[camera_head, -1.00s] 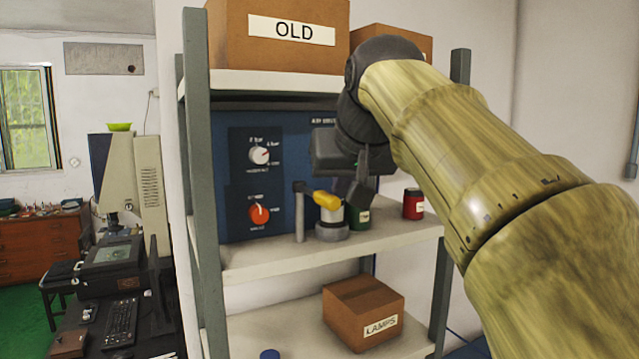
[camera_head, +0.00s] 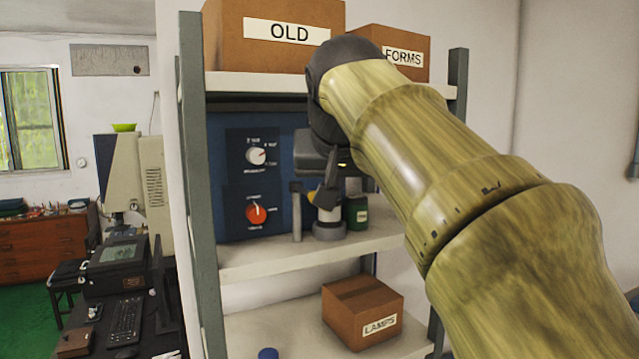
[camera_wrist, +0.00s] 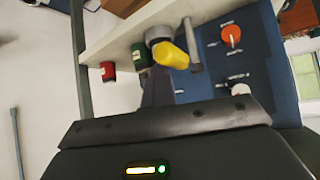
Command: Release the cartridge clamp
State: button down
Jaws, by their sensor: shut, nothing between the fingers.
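The cartridge clamp has a grey round base (camera_head: 330,232) on the middle shelf, in front of the blue panel. Its yellow handle (camera_wrist: 171,54) shows in the wrist view beside the grey cylinder (camera_wrist: 157,35). A grey post (camera_wrist: 191,46) stands close by it. My gripper (camera_head: 326,200) is shut and empty, in front of the clamp in the head view, and hides most of the handle. In the wrist view my gripper (camera_wrist: 157,88) points at the yellow handle, very close to it. I cannot tell whether they touch.
The blue panel (camera_head: 227,175) carries a white knob and an orange knob. A green can (camera_head: 355,209) stands right of the clamp, and a red can (camera_wrist: 108,71) beyond it. The upper shelf (camera_head: 255,82) is above, and a shelf upright (camera_head: 198,200) at left.

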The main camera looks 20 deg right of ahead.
jog(key=shift+a, duration=0.5)
jog(key=shift+a+r+p, duration=0.1)
jog(key=shift+r+p, duration=0.1)
jog(key=shift+p, duration=0.15)
jog(key=a+r+p, duration=0.6)
jog(key=shift+s, duration=0.25)
jog(key=shift+a, duration=0.1)
